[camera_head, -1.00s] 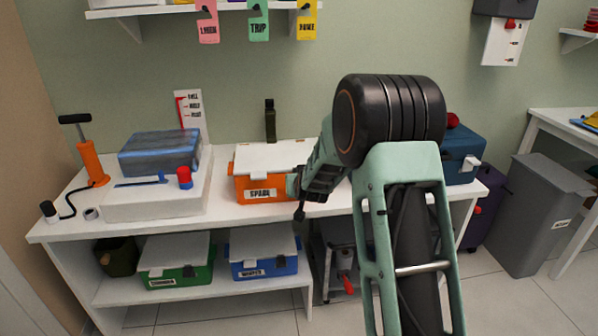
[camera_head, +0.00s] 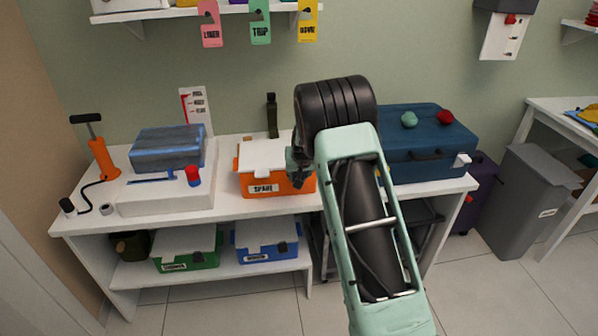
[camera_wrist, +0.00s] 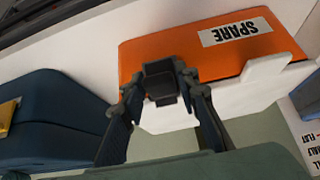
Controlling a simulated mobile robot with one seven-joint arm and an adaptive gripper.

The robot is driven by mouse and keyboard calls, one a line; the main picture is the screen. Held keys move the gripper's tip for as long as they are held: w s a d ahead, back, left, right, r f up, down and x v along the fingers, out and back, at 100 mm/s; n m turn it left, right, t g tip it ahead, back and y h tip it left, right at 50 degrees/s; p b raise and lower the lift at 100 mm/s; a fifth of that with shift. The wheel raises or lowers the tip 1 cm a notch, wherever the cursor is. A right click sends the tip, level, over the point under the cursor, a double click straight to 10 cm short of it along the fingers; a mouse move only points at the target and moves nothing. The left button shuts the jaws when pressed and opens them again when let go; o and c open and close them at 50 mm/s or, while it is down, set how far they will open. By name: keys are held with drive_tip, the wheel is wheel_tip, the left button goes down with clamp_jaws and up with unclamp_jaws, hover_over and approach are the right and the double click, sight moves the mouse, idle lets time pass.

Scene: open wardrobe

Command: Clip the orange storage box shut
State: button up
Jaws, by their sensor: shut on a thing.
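The orange storage box (camera_head: 252,186) with a "SPARE" label stands on the white bench in the head view. Its white lid (camera_head: 262,151) lies flat over it. In the wrist view the box (camera_wrist: 190,57) appears upside down, with the lid (camera_wrist: 240,98) below it. My gripper (camera_head: 299,172) is at the right part of the box's front. In the wrist view my fingers are shut on a dark clip (camera_wrist: 159,78) at the front edge, where lid and orange wall meet. The fingers cover part of the clip, so I cannot tell whether it is latched.
A blue case (camera_head: 425,150) stands to the right of my arm. A white block with a blue bundle (camera_head: 167,150) sits to the left. A dark bottle (camera_head: 271,116) stands behind the box. Green (camera_head: 186,250) and blue (camera_head: 265,243) boxes sit on the shelf below.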

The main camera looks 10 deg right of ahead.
drive_tip(key=shift+f, duration=0.1)
idle(0.3)
drive_tip(key=o, duration=1)
drive_tip(key=shift+o, duration=0.2)
drive_tip(key=v, duration=1.2)
